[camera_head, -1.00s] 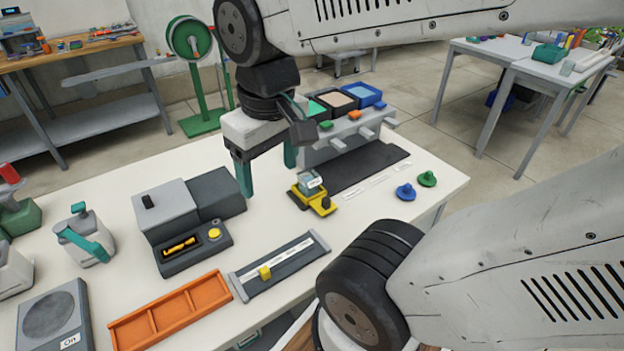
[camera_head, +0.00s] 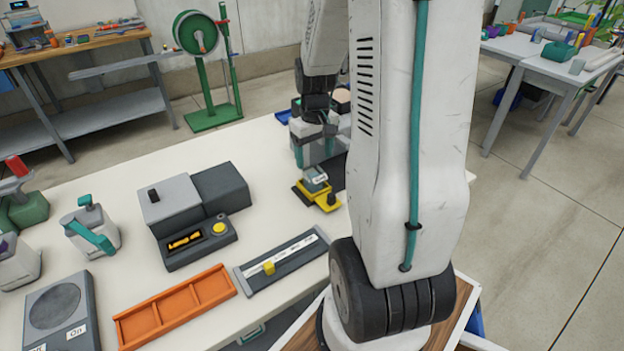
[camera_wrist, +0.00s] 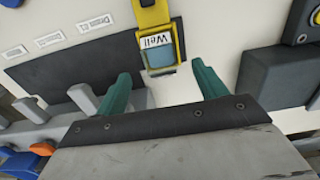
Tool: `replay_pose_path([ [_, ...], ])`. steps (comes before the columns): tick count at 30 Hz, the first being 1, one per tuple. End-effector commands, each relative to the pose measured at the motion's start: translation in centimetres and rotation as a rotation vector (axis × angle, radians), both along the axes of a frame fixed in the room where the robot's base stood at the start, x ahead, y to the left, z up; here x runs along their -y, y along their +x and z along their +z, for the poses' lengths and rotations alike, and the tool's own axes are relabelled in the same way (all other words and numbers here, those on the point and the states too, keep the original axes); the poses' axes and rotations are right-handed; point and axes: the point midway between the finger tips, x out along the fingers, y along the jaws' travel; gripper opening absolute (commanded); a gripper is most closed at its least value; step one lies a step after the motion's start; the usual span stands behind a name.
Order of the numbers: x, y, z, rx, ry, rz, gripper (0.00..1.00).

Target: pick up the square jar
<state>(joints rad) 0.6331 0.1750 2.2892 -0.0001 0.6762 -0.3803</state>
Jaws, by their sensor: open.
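A small square jar (camera_head: 314,178) with a blue-teal body and a white label sits in a yellow holder (camera_head: 329,203) on the white table. In the wrist view the jar (camera_wrist: 160,57) shows between yellow sides, its label reading "Well" upside down. The jar lies just beyond the gap between the fingertips, and I see no contact.
A grey-and-black device (camera_head: 192,212), an orange divided tray (camera_head: 176,312) and a slide gauge (camera_head: 283,262) stand left and in front. In the wrist view a dark mat (camera_wrist: 62,66) and grey pegs (camera_wrist: 82,98) lie left, and a dark block (camera_wrist: 275,77) right. My arm hides the table's right part.

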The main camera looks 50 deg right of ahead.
Motion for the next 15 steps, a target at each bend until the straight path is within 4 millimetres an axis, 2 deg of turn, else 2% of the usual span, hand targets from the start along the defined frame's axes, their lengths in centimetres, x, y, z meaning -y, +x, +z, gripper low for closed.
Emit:
replay_pose_path([
  [8, 0.1, 0.0, -3.0, -0.003, 0.003, -0.001, 0.71],
  [15, 0.1, 0.4, -6.6, -0.004, 0.003, -0.001, 0.71],
])
